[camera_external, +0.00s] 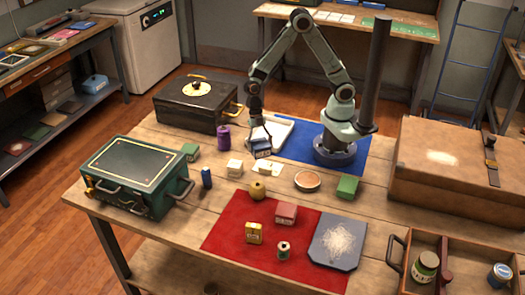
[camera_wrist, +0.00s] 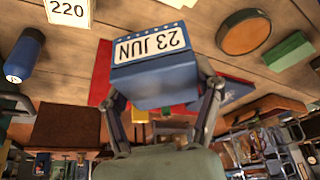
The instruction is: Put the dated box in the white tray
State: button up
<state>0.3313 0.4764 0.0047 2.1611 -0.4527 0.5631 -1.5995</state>
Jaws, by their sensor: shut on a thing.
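The dated box is blue with a white label reading "23 JUN", which appears upside down in the wrist view (camera_wrist: 152,75). My gripper (camera_wrist: 162,92) is shut on it, with one finger on each side. In the external view my gripper (camera_external: 258,138) points down and holds the dated box (camera_external: 260,152) at the near left edge of the white tray. The white tray (camera_external: 284,127) lies on the table, left of the blue mat, and is partly hidden by my arm. I cannot tell the box's exact height above the table.
A purple spool (camera_external: 223,138) and a dark case (camera_external: 197,101) stand left of the tray. Small pale blocks (camera_external: 235,168) and a card (camera_external: 267,168) lie in front. A round brown dish (camera_external: 307,181) and green box (camera_external: 347,188) sit to the right.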

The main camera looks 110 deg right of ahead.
jog(key=s+d+m, duration=0.2)
jog(key=s+d, duration=0.2)
jog(key=d, duration=0.4)
jog(key=m+t+h, duration=0.1)
jog(key=m+t, duration=0.2)
jog(key=m, duration=0.3)
send_over(271, 128)
jog(key=w+a, duration=0.3)
jog(key=a, duration=0.2)
jog(key=f, duration=0.9)
jog(key=shift+s+d+f, duration=0.1)
jog(key=shift+s+f, duration=0.2)
jog(key=o, duration=1.2)
jog(key=shift+f, duration=0.1)
